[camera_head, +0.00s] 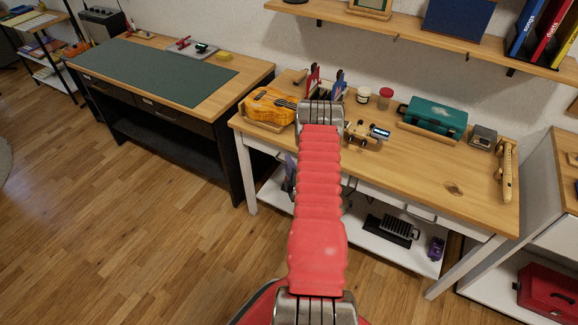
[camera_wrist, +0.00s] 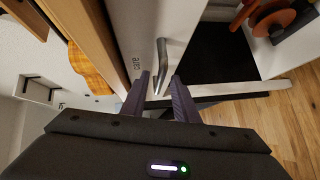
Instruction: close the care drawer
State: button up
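The care drawer shows in the wrist view as a white front (camera_wrist: 133,30) with the word "care" on it and a metal bar handle (camera_wrist: 162,60). My gripper (camera_wrist: 160,84) is open there, its two dark fingers spread around the line of the handle's near end. I cannot tell whether the fingers touch the handle. In the head view my red arm covers the gripper and much of the workbench's (camera_head: 415,170) front, so how far the drawer stands out is not clear.
The workbench top holds a ukulele (camera_head: 270,105), a teal case (camera_head: 435,116), small jars and a wooden recorder (camera_head: 506,170). A lower shelf (camera_head: 405,249) carries a black item (camera_head: 392,229). A desk with a green mat (camera_head: 165,70) stands left. Floor is free at the left.

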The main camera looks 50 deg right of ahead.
jog(key=v, duration=1.3)
jog(key=shift+s+a, duration=0.15)
jog(key=shift+s, duration=0.2)
